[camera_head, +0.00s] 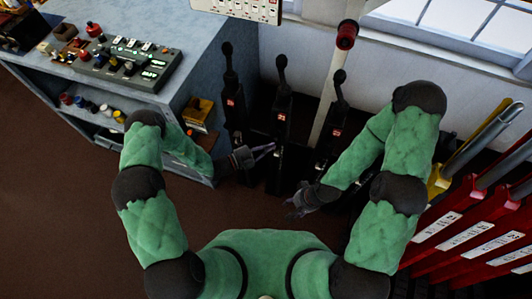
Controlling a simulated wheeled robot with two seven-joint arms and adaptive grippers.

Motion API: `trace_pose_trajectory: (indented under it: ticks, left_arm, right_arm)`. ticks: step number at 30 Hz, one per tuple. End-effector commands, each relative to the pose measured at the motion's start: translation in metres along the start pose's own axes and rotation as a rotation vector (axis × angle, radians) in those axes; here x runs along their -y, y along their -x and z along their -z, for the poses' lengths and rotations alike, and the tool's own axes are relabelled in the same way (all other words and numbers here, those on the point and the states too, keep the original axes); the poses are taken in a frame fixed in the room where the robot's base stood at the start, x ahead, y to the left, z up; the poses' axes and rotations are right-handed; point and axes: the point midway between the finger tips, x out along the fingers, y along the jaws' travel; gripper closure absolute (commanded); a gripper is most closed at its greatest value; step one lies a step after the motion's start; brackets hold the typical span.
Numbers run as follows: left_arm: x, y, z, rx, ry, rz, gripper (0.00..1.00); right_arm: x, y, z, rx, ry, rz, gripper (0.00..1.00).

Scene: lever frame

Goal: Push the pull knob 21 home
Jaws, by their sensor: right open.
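Several black lever-like units with small red number labels stand in a row at the centre. The middle unit (282,105) has a label that seems to read 21, and a round black knob (281,60) tops its stem. Whether this is the pull knob named 21 I cannot tell for sure. My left gripper (265,150) is below the middle unit's label, its thin fingers pointing right; contact and jaw opening are unclear. My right gripper (293,207) is open, lower down and in front of the row, apart from the labels.
A grey cabinet (190,65) with a control panel (130,62) stands at the left. A pale post with a red fitting (346,35) rises behind the row. Red levers with white plates (440,225) stand at the right. The brown floor (60,200) is clear at lower left.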

Motion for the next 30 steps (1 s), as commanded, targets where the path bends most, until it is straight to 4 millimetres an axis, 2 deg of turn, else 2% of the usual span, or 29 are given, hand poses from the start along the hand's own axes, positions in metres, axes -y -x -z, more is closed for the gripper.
trace_pose_trajectory:
  ticks: [8, 14, 16, 24, 30]
  left_arm:
    - [0.002, 0.003, -0.001, 0.004, -0.005, 0.002, 1.0]
    - [0.002, 0.019, 0.014, -0.002, 0.001, 0.001, 1.0]
    - [0.002, 0.028, 0.019, -0.003, 0.001, 0.001, 1.0]
    - [0.0, 0.084, 0.018, -0.001, -0.001, 0.0, 1.0]
    - [0.0, 0.112, 0.018, -0.005, 0.0, 0.0, 1.0]
  right_arm:
    - [0.001, 0.002, 0.0, 0.0, 0.0, 0.0, 0.48]
    - [0.003, 0.007, 0.0, 0.0, 0.0, 0.0, 0.48]
    - [0.003, 0.01, -0.001, 0.0, 0.0, 0.0, 0.48]
    - [0.004, 0.012, 0.0, 0.0, 0.0, 0.0, 0.48]
    - [0.005, 0.014, -0.001, 0.0, 0.0, 0.0, 0.48]
